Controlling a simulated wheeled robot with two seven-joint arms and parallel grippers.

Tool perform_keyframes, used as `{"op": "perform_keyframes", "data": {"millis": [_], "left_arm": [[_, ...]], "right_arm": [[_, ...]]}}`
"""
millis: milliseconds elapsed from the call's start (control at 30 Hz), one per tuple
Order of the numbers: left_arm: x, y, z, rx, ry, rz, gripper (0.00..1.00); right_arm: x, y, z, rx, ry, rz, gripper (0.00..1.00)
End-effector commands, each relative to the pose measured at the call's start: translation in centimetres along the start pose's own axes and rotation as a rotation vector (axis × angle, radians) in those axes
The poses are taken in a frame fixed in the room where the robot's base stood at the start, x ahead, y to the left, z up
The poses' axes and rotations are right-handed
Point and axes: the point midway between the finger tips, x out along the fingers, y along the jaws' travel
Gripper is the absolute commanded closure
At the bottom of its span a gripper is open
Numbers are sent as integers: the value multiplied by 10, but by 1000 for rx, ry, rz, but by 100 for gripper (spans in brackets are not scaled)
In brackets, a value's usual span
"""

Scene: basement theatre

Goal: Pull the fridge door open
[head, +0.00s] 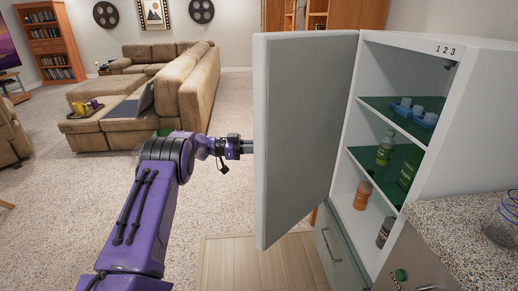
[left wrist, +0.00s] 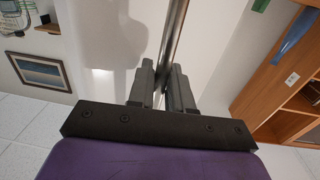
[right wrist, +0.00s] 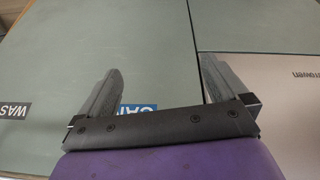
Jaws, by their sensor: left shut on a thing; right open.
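The white fridge (head: 470,110) stands at the right of the head view with its door (head: 305,130) swung wide open to the left. Its grey inner face shows, and so do the shelves inside. My left gripper (head: 247,147) is at the door's far side, its fingertips partly hidden behind the door edge. In the left wrist view the left gripper (left wrist: 163,75) is shut on a dark bar, the door handle (left wrist: 174,35). My right gripper (right wrist: 160,85) is open and empty in the right wrist view; it is not in the head view.
A speckled counter (head: 450,220) is at the lower right. Labelled panels (right wrist: 160,50) lie beyond the right gripper.

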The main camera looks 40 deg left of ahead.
Motion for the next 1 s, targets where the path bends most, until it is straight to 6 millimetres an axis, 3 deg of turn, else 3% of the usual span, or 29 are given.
{"op": "perform_keyframes", "data": {"millis": [67, 100, 133, 467, 800, 1000], "left_arm": [[1, 0, -2, 2, 3, 1, 100], [1, 0, -2, 2, 4, 1, 68], [1, 0, -1, 2, 3, 1, 65], [-5, 0, 0, 2, 1, 0, 65], [-80, 0, 2, 2, 3, -1, 65], [-102, 0, 0, 2, 2, 1, 65]], "right_arm": [[0, 0, 0, 0, 0, 0, 0], [0, 0, 0, 0, 0, 0, 0], [0, 0, 0, 0, 0, 0, 0], [2, 0, 1, 0, 0, 0, 0], [14, -1, 6, 0, 0, 0, 0], [16, -1, 7, 0, 0, 0, 0]]}}
